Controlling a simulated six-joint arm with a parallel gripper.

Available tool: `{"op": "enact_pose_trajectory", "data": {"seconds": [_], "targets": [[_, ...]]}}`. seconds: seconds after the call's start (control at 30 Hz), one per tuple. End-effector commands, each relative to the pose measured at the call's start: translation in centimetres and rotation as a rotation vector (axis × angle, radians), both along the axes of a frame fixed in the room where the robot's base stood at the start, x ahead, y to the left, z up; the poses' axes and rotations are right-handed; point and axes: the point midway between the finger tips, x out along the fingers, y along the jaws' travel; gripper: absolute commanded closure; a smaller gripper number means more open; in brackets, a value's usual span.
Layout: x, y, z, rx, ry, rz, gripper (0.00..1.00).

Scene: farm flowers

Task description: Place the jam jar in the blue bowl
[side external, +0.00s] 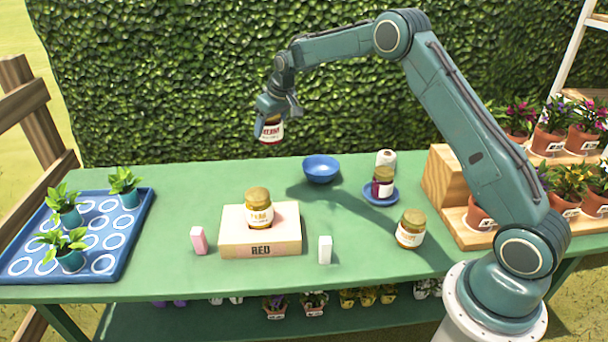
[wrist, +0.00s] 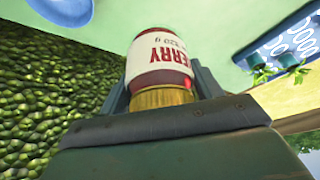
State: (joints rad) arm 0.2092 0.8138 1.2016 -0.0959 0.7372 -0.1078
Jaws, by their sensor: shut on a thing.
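My gripper (side external: 272,108) is shut on a jam jar (side external: 271,130) with a red and white label and holds it high above the back of the table. In the wrist view the held jar (wrist: 160,60) shows a gold lid and the letters "ERRY", between the fingers (wrist: 163,88). The blue bowl (side external: 321,169) stands on the table's back part, right of and below the held jar, and looks empty. A blue rounded thing (wrist: 65,8), probably the bowl, is cut off at the wrist view's top edge.
A jar (side external: 259,207) stands on a box marked "RED" (side external: 261,243). Another jar (side external: 383,182) is on a blue saucer (side external: 381,198), and one (side external: 410,228) stands on the table. A blue plant tray (side external: 135,218) is at left, a wooden flower stand (side external: 445,175) at right. A hedge (side external: 200,80) is behind.

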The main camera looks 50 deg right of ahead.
Motion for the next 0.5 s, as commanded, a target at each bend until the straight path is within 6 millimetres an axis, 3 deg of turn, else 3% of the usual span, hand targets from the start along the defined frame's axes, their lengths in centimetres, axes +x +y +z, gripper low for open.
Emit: {"op": "enact_pose_trajectory", "data": {"seconds": [0.27, 0.5], "targets": [[-0.5, -2.6, 0.3, -0.001, -0.004, -0.052, 0.74], [-2.1, -8.5, 0.7, -0.001, -0.004, -0.180, 0.74]]}}
